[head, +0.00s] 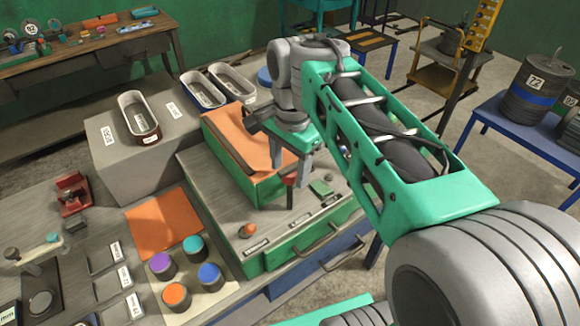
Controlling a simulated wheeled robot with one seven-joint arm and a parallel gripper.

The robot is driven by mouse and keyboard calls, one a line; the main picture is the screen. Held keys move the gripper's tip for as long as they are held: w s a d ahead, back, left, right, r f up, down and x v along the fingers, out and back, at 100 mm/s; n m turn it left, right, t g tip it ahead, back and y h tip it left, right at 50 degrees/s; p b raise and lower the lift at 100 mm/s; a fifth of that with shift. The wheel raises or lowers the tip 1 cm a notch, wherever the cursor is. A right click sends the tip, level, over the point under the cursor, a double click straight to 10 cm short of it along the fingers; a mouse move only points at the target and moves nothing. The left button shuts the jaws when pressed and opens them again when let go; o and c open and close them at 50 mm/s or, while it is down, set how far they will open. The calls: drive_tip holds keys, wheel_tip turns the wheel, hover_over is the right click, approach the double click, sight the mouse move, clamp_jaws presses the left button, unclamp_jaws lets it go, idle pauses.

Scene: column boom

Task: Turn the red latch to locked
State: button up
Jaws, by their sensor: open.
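The red latch (289,180) appears as a small red top on a dark upright stem, on the grey top of the drawer cabinet. Its turned position is hard to tell at this size. My gripper (289,168) points down with its two fingers apart. In the picture the red top shows just below and between the fingertips. I cannot tell whether the fingers touch it or are a little above it. Nothing is seen held. The label plates (300,220) along the cabinet's front edge are too small to read.
An orange-red knob (246,230) and a green block (321,187) flank the latch on the cabinet top. An orange-lined green box (262,192) stands close behind. A grey block (110,160) with oval tins is at left. Several coloured round pots stand on a board at front left.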

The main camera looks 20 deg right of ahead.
drive_tip(key=shift+c, duration=0.4)
clamp_jaws()
